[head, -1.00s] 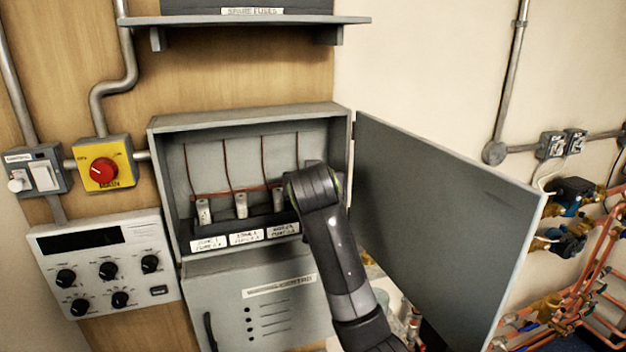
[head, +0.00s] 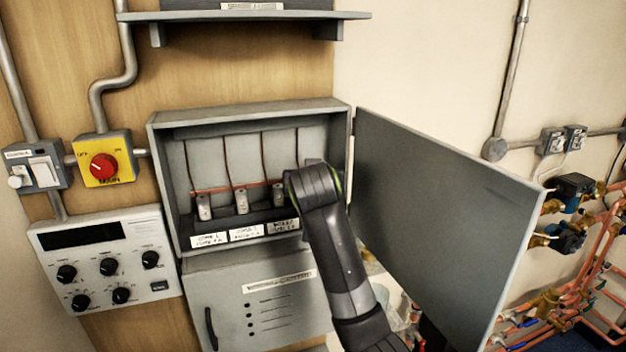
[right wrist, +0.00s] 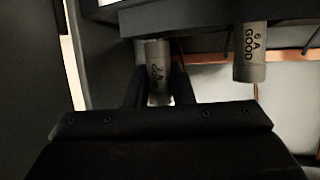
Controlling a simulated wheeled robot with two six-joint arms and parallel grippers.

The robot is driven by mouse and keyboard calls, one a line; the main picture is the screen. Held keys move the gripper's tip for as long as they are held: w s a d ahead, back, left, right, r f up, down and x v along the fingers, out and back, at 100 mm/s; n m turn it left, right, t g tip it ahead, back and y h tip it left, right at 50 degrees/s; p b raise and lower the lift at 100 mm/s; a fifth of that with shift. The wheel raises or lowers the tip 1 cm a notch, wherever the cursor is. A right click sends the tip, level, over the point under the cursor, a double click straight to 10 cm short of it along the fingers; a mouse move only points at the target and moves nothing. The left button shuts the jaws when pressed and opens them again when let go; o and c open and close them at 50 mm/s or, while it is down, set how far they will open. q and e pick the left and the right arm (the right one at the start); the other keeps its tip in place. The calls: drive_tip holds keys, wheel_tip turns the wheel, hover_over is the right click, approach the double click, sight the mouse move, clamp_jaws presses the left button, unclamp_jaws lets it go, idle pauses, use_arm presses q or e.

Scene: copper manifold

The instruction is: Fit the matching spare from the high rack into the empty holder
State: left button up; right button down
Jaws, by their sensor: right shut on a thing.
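My right gripper (right wrist: 158,92) is shut on a grey cylindrical fuse (right wrist: 158,62) with small blurred lettering. One end of this fuse meets a dark ledge in the right wrist view; I cannot tell whether it is seated. Beside it, apart from my fingers, is another grey fuse (right wrist: 250,52) marked with an A rating and "GOOD". In the head view, grey fuses stand in a row in the open fuse box (head: 160,190): left (head: 204,207), middle (head: 241,202) and right (head: 278,195). My right arm hides the box's right end and its own fingers. My left gripper is not in view.
The high rack (head: 245,17), labelled for spare fuses, is above the box, its upper part cut off. The open grey door (head: 440,220) stands right of my right arm. A control panel (head: 105,262) and a red main switch (head: 103,166) are at left.

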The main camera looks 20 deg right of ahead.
drive_tip(key=shift+f+b, duration=0.5)
drive_tip(key=shift+f, duration=0.55)
drive_tip(key=c, duration=1.2)
unclamp_jaws()
drive_tip(key=shift+o, duration=0.2)
drive_tip(key=shift+s+a+r+b, duration=0.15)
drive_tip(key=shift+s+r+b, duration=0.15)
drive_tip(key=shift+s, duration=0.25)
drive_tip(key=b+v, duration=0.4)
drive_tip(key=v, duration=1.2)
